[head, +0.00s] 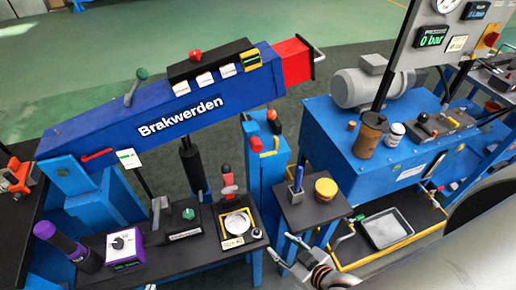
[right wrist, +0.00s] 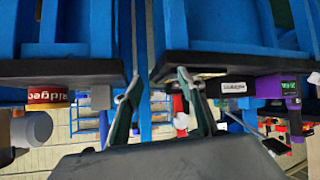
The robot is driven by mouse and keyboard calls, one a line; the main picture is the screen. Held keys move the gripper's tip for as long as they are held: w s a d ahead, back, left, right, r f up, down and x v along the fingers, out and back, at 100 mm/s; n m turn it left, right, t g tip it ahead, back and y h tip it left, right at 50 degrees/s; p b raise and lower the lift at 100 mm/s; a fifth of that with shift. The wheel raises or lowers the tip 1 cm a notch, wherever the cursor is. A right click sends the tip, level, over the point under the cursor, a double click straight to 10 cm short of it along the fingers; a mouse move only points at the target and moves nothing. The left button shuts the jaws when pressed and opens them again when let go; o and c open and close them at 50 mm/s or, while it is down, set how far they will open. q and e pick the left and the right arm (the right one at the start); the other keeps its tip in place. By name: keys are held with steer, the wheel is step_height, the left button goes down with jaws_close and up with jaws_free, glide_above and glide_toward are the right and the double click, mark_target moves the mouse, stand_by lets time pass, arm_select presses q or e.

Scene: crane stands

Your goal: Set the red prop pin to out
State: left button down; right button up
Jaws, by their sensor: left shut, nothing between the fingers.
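A blue post (head: 266,190) stands under the front part of the blue boom marked "Brakwerden" (head: 180,115). A small red part (head: 256,144) sits near its top, beside a yellow one; it looks like the red prop pin, but I cannot tell in or out. My right gripper (head: 281,253) is low in front of the small side table, apart from the post. In the right wrist view its fingers (right wrist: 158,88) are spread with nothing between them. That view is upside down; a red part there (right wrist: 181,120) is unclear. My left gripper is not in view.
The black bench (head: 190,255) carries a purple box (head: 124,245), a green-knobbed device and a gauge plate. A blue pump unit (head: 385,165) stands right, a tray (head: 386,228) below it.

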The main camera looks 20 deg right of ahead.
steer(key=w+a+r+t+y+b, duration=0.1)
steer(key=w+a+r+t+b, duration=0.1)
steer(key=w+r+t+b, duration=0.5)
steer(key=m+t+h+b, duration=0.1)
steer(key=t+h+b, duration=0.1)
steer(key=t, duration=0.3)
glide_toward(259, 150)
steer(key=x, duration=0.4)
steer(key=shift+w+a+r+p, duration=0.1)
steer(key=shift+w+a+p, duration=0.05)
steer(key=shift+p, duration=0.15)
steer(key=x, duration=0.6)
arm_select(q)
step_height(259, 150, down, 7)
steer(key=a, duration=0.1)
steer(key=shift+s+a+f, duration=0.15)
steer(key=shift+s, duration=0.05)
arm_select(e)
steer(key=shift+w+r, duration=0.1)
steer(key=shift+w, duration=0.5)
